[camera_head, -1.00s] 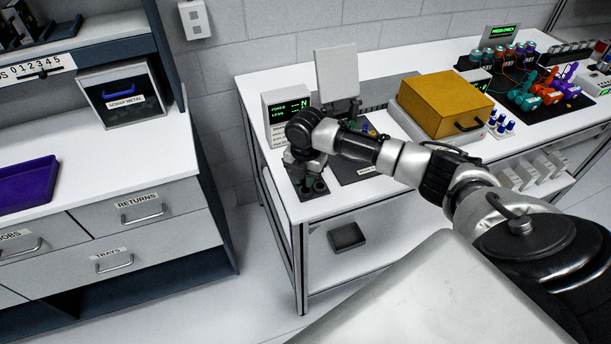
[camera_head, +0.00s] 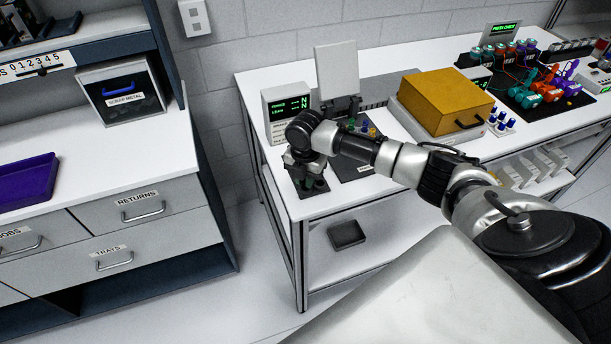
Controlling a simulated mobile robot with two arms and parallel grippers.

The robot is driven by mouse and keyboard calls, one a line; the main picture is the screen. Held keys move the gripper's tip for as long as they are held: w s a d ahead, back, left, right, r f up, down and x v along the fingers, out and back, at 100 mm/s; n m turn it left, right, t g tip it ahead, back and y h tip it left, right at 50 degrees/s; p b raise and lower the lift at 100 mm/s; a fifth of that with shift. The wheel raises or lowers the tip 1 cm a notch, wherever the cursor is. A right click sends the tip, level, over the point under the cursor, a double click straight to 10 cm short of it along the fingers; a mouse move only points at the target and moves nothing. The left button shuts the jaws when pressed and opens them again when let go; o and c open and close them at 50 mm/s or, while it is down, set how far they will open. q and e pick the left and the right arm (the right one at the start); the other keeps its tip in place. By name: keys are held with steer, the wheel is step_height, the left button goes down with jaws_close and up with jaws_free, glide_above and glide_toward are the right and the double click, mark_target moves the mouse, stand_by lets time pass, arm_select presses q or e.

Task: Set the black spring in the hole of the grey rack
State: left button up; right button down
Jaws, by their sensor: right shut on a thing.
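The dark grey rack (camera_head: 313,192) lies at the front left corner of the white table, with short dark upright parts on it. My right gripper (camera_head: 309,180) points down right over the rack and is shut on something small. The black spring cannot be made out; the fingers and the dark parts around them hide or blur it. Whether the gripper's load touches the rack or is in a hole cannot be told. My left gripper is not in view.
A display box (camera_head: 288,108) with green text stands behind the rack. A dark panel (camera_head: 352,168) with coloured knobs lies to its right. A yellow box (camera_head: 446,104) stands farther right. A dark tray (camera_head: 346,234) sits on the lower shelf.

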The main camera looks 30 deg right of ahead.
steer(key=shift+f, duration=0.35)
stand_by(0.3)
steer(key=c, duration=1)
jaws_free()
step_height(320, 180, up, 6)
steer(key=p, duration=0.6)
steer(key=shift+r, duration=0.15)
